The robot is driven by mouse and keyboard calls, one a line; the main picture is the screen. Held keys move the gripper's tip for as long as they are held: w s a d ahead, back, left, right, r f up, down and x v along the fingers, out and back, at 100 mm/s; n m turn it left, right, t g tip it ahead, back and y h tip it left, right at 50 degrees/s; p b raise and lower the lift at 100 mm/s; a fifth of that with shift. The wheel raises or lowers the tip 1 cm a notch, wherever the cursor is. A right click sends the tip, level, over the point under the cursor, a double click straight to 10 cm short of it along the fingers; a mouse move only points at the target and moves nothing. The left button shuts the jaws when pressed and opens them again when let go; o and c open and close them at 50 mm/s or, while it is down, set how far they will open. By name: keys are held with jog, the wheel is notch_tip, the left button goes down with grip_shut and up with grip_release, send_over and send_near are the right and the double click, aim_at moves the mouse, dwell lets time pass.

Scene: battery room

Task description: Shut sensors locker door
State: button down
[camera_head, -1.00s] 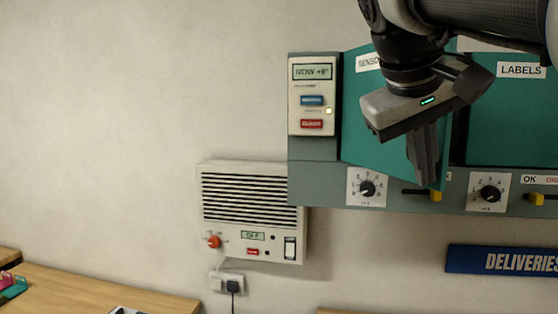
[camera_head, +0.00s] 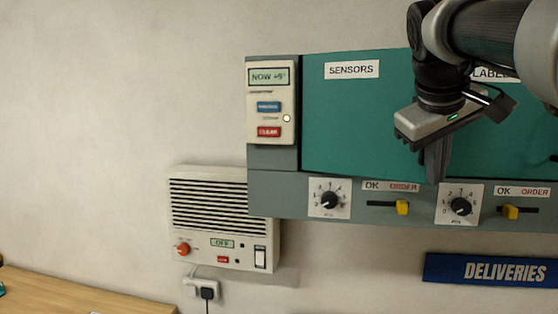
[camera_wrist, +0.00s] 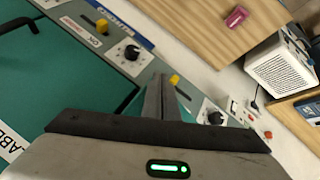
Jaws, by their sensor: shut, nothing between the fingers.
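The sensors locker door (camera_head: 350,120) is a teal panel with a white SENSORS label, at the left end of the wall cabinet. In the head view it looks nearly flush with the cabinet front. Its right edge is hidden behind my gripper, so I cannot tell if it is fully shut. My gripper (camera_head: 434,176) is shut and empty, pointing down in front of the door's right part. Contact is not clear. In the wrist view the gripper (camera_wrist: 160,85) covers most of that door; a teal strip (camera_wrist: 184,108) shows beside the fingers.
The labels locker door (camera_wrist: 60,85) adjoins, with a dark handle (camera_wrist: 20,25). Below the doors are dials (camera_head: 329,201) and yellow sliders (camera_head: 402,208). A button panel (camera_head: 270,105) is at the left, with a wall heater (camera_head: 222,215) below. A DELIVERIES sign (camera_head: 500,270) hangs under the cabinet.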

jog(key=w+d, duration=0.3)
jog(key=w, duration=0.2)
jog(key=shift+w+d+p, duration=0.2)
jog(key=shift+p, duration=0.1)
dwell(0.4)
